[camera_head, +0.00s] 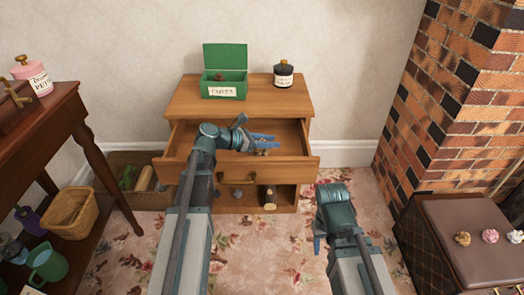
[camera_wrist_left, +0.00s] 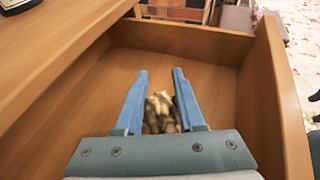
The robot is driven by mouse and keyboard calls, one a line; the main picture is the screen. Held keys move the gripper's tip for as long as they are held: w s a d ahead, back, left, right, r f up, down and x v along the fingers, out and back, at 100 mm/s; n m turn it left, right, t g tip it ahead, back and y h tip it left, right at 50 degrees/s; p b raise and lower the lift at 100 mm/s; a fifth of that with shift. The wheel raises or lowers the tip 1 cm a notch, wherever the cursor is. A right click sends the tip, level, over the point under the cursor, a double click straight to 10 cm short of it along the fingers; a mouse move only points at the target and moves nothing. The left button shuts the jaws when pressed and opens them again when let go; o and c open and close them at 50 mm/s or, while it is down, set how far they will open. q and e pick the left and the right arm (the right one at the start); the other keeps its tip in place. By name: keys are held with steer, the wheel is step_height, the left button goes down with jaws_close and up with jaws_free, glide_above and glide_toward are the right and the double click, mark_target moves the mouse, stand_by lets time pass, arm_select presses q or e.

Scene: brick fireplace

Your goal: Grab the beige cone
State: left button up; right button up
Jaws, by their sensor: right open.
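A small beige and brown mottled object, apparently the beige cone (camera_wrist_left: 161,112), lies in the open drawer (camera_head: 295,137) of the wooden cabinet. In the left wrist view it shows between the two blue fingers of my left gripper (camera_wrist_left: 160,85); its lower part is hidden by the gripper's body. The fingers stand apart, with a gap visible beside the object. In the head view my left gripper (camera_head: 263,141) reaches into the drawer. My right gripper (camera_head: 318,243) is low in front of the cabinet, away from the drawer, its fingers mostly hidden.
A green open box (camera_head: 224,83) and a dark-lidded white jar (camera_head: 283,74) stand on the cabinet top. A dark bottle (camera_head: 269,199) stands on the lower shelf. A brown case (camera_head: 455,222) with small shell-like pieces is at right. A side table (camera_head: 62,110) is at left.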

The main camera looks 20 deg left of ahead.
arm_select(q)
jaws_close()
steer(key=shift+r, duration=0.1)
step_height(320, 180, up, 10)
steer(key=p, duration=1)
